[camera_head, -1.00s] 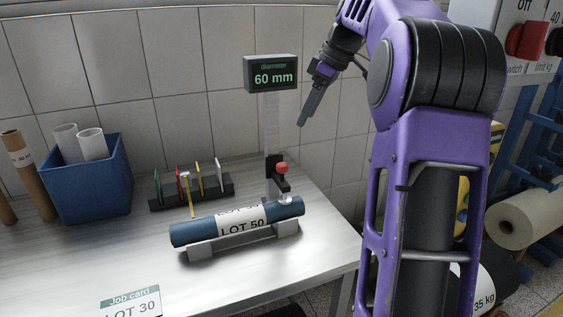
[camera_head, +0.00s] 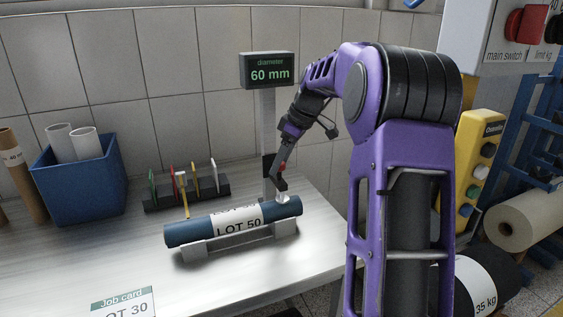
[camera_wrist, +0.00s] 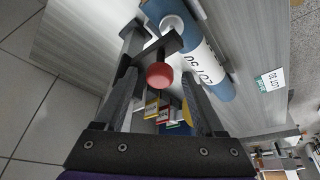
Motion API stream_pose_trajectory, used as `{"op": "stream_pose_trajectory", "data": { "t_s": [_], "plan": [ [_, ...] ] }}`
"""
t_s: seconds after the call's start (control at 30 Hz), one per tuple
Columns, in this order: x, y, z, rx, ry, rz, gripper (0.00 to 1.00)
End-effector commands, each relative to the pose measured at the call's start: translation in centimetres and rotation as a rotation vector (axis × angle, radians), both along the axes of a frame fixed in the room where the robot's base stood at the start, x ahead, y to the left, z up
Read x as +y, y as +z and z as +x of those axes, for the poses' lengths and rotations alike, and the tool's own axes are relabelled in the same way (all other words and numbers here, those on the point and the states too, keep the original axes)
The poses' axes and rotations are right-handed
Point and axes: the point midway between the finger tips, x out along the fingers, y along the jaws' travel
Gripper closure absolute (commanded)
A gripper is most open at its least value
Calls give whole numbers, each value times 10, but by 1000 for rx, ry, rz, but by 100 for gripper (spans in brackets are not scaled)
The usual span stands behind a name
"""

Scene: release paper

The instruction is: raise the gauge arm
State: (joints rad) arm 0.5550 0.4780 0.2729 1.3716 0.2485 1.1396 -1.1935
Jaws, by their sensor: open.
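The diameter gauge has a dark display (camera_head: 267,71) reading 60 mm on a grey post (camera_head: 268,125). Its arm, with a red knob (camera_wrist: 160,76), reaches over the blue roll (camera_head: 190,233); the roll also shows in the wrist view (camera_wrist: 214,72). The roll carries a "LOT 50" label and lies on a grey cradle (camera_head: 240,240). My gripper (camera_head: 280,180) is at the knob and partly hides it in the head view. In the wrist view the open fingers (camera_wrist: 160,80) stand either side of the knob, with gaps visible on both sides.
A slotted rack (camera_head: 215,191) with coloured tags stands behind the roll. A blue bin (camera_head: 80,190) with tubes is at left. A job card (camera_head: 125,303) reading "LOT 30" lies in front. A tiled wall (camera_head: 170,90) closes the back.

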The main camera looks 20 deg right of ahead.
Motion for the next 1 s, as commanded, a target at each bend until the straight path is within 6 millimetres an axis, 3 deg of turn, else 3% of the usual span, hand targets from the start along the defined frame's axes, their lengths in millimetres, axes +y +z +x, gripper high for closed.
{"op": "stream_pose_trajectory", "data": {
  "t_s": [0.2, 0.23, 0.6, 1.0],
  "plan": [
    [0, 0, 0, 0, 0, 0, 29],
    [0, 0, 0, 0, 0, 0, 33],
    [0, 0, 0, 0, 0, 0, 100],
    [0, 0, 0, -1, 0, -1, 100]
  ]
}}
